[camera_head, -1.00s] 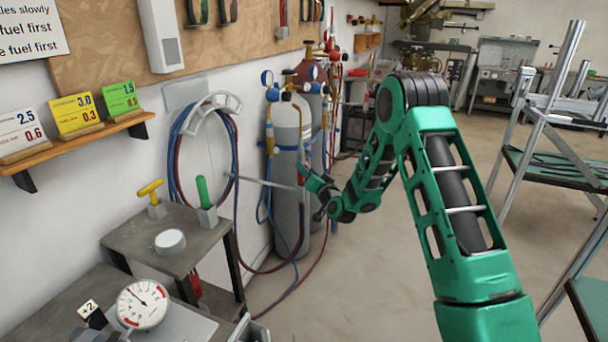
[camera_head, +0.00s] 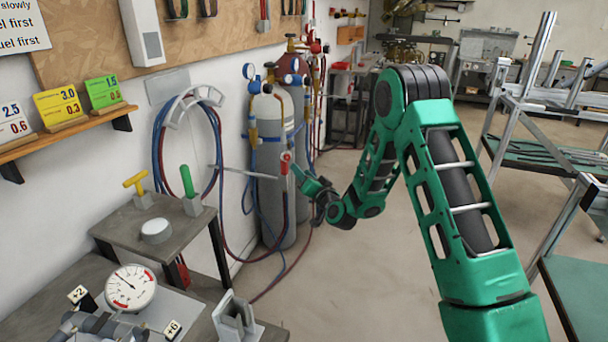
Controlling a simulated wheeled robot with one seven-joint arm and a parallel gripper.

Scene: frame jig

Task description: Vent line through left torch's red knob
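I cannot make out the left torch or its red knob for certain. A small red part (camera_head: 286,162) shows in front of the grey gas cylinder (camera_head: 268,205), near the end of a thin grey rod; I cannot tell what it is. My green arm reaches forward, and its far end, my gripper (camera_head: 301,178), appears in front of the cylinders, close to the red part in the picture. Its fingers are too small and dark to tell open from shut. A dark red cylinder (camera_head: 313,72) stands behind the grey one. Blue and red hoses (camera_head: 160,150) hang coiled on the wall.
A small bench (camera_head: 165,222) at left carries yellow and green handles and a white disc. Below are a round gauge (camera_head: 130,288) and a grey bracket (camera_head: 235,320). A metal rack (camera_head: 530,100) and green surface (camera_head: 580,290) stand right. The middle floor is clear.

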